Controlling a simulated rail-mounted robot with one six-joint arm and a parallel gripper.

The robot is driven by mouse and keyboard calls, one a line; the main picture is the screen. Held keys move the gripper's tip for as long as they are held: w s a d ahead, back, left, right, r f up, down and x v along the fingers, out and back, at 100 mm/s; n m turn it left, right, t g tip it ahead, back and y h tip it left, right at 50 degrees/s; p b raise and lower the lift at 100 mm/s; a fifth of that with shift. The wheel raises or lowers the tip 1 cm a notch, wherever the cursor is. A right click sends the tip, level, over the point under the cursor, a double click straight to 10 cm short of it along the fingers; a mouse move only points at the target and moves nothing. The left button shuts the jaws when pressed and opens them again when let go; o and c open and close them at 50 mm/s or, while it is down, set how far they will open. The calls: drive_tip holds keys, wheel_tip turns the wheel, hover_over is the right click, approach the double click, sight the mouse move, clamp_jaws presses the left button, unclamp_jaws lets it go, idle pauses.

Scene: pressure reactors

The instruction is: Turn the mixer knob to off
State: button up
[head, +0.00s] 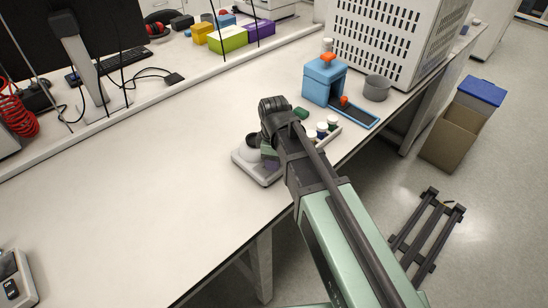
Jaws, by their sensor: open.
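A pale grey device (243,161) stands near the table's front edge, at the end of my arm, and is likely the mixer. A rounded light part and a dark round part show on top of it. My arm covers its right side, and I cannot make out its knob or the knob's setting. My gripper (266,148) is over the device, mostly hidden behind my arm's wrist. It is open; I cannot tell whether it touches anything.
A device with dark on/off labels (10,288) is cut off at lower left. The table's left middle is clear.

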wheel_tip(320, 180, up, 10)
drive_tip(key=p, duration=0.9)
drive_tip(key=shift+r+p, duration=0.2)
drive_tip(key=shift+p, duration=0.15)
drive_tip(key=s+d+m, duration=1)
drive_tip(key=d+m, duration=0.2)
drive_tip(key=m, duration=0.2)
drive_tip(key=shift+s+d+m, duration=0.2)
drive_tip(key=shift+m, duration=0.2)
